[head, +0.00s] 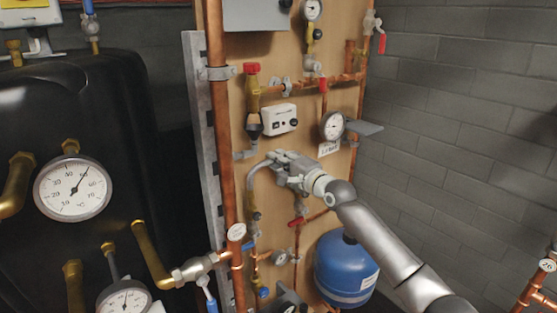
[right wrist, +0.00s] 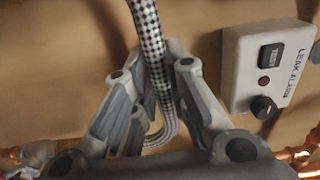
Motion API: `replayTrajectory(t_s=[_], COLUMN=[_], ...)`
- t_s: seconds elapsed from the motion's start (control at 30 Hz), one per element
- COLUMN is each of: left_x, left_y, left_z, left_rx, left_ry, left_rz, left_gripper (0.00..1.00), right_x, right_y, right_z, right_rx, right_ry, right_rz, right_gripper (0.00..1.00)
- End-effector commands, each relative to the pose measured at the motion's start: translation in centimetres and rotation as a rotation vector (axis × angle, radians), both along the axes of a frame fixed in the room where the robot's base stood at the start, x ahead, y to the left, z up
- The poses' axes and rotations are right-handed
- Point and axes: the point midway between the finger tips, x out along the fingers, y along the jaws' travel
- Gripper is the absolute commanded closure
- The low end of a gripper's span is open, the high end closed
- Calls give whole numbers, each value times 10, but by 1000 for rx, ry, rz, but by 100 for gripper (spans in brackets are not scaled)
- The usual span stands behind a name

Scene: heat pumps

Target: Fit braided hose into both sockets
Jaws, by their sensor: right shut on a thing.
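The braided hose (head: 250,182) shows in the head view as a grey bend in front of the wooden board, curving down and left from my right gripper (head: 274,160). Its lower part comes close to a brass fitting (head: 256,216); I cannot tell whether it sits in it. In the right wrist view the checkered hose (right wrist: 148,38) runs between the fingers of my right gripper (right wrist: 152,72), which is shut on it, and bends away below. I cannot make out the two sockets for certain. My left gripper is not in view.
A white leak alarm box (head: 280,119) is on the board just above the gripper. A black funnel (head: 254,127) and grey pipework lie to its left. A thick copper pipe (head: 218,130) runs upright further left. A gauge (head: 333,126) and blue vessel (head: 345,270) are to the right.

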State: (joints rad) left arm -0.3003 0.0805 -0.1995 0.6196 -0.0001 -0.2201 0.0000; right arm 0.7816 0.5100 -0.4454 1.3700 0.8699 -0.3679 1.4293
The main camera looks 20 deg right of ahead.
Motion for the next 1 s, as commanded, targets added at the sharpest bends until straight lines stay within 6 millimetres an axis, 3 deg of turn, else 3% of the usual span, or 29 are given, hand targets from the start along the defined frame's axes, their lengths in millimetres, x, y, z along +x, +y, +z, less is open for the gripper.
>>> replayTrajectory(t_s=[1.0], left_x=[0], left_y=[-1], left_z=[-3], left_rx=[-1], left_ry=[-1], left_rz=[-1], left_gripper=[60], right_x=[0], right_y=[1], right_z=[-10], right_rx=[2], right_ry=[-2], right_rz=[0], right_gripper=[100])
